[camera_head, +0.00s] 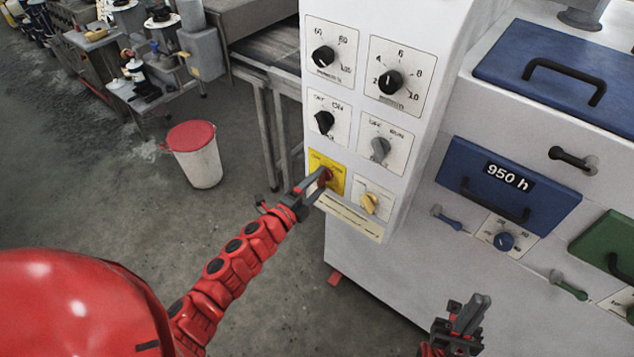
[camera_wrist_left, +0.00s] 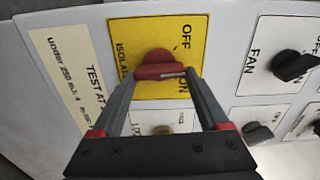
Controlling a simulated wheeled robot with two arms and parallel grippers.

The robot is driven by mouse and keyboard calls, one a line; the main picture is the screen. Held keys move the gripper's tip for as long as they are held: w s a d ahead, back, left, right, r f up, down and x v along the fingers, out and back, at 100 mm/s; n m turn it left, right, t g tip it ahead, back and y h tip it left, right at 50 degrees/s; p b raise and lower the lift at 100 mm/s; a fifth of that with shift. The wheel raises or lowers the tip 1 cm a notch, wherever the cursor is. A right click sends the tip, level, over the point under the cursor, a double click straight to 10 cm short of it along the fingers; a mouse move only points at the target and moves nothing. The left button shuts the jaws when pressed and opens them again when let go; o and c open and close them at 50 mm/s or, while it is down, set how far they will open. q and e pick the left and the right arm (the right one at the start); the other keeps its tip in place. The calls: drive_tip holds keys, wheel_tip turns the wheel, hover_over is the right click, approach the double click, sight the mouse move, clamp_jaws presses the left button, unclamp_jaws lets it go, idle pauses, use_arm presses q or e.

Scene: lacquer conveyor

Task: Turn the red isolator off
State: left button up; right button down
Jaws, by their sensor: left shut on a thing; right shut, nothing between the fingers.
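The red isolator knob (camera_head: 325,175) is on a yellow plate (camera_head: 337,182) low on the white control panel. In the left wrist view the red knob (camera_wrist_left: 160,70) sits between the fingertips of my left gripper (camera_wrist_left: 162,78), which is shut on it. The plate's OFF and ON labels show beside it; I cannot tell clearly which one the knob points to. My left gripper (camera_head: 319,181) reaches the plate from the lower left in the head view and partly hides it. My right gripper (camera_head: 468,316) is shut and empty, low in front of the machine.
A yellow knob (camera_head: 370,203) sits just right of the isolator, with a grey knob (camera_head: 380,149) and a black knob (camera_head: 324,122) above. A white bin with a red lid (camera_head: 191,136) stands on open floor.

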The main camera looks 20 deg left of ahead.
use_arm(q)
drive_tip(key=n+p, duration=0.2)
drive_tip(key=n, duration=0.4)
drive_tip(key=shift+r, duration=0.15)
drive_tip(key=n+p, duration=0.1)
drive_tip(key=n, duration=0.1)
drive_tip(key=shift+n, duration=0.4)
drive_tip(key=shift+a+n, duration=0.1)
drive_tip(key=shift+n, duration=0.7)
drive_tip(key=shift+s+a, duration=0.1)
drive_tip(key=o, duration=1.1)
drive_tip(key=shift+c, duration=0.2)
drive_tip(key=shift+o, duration=0.9)
